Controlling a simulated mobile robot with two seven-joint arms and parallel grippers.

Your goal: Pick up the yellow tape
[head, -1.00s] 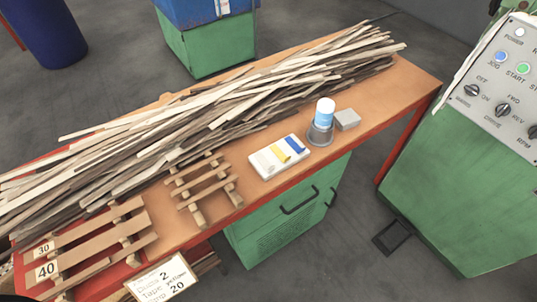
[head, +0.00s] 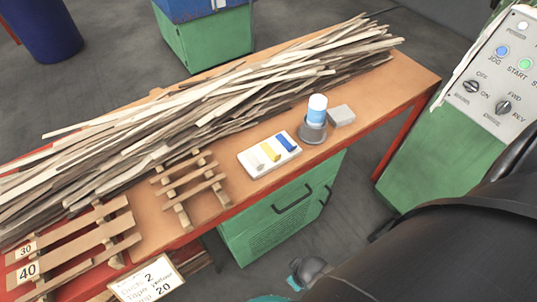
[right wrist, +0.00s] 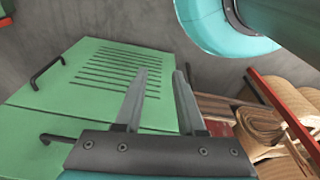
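The yellow tape (head: 270,152) lies on a small white tray (head: 262,175) on the workbench in the head view, between a whitish piece and a blue piece (head: 285,142). My right gripper (right wrist: 161,76) shows in the right wrist view with its two fingers apart and nothing between them. It is in front of the bench's green cabinet, away from the tape. The tape does not show in the right wrist view. In the head view my right arm comes in at the lower right, its fingers not visible. My left gripper is not in view.
A long pile of wooden strips (head: 200,108) lies behind the tray. A blue-and-white can (head: 316,108) and a grey block (head: 341,115) stand right of it. Wooden racks (head: 188,185) stand to the left. The green cabinet (right wrist: 85,90) has black handles. A control panel (head: 490,80) stands at right.

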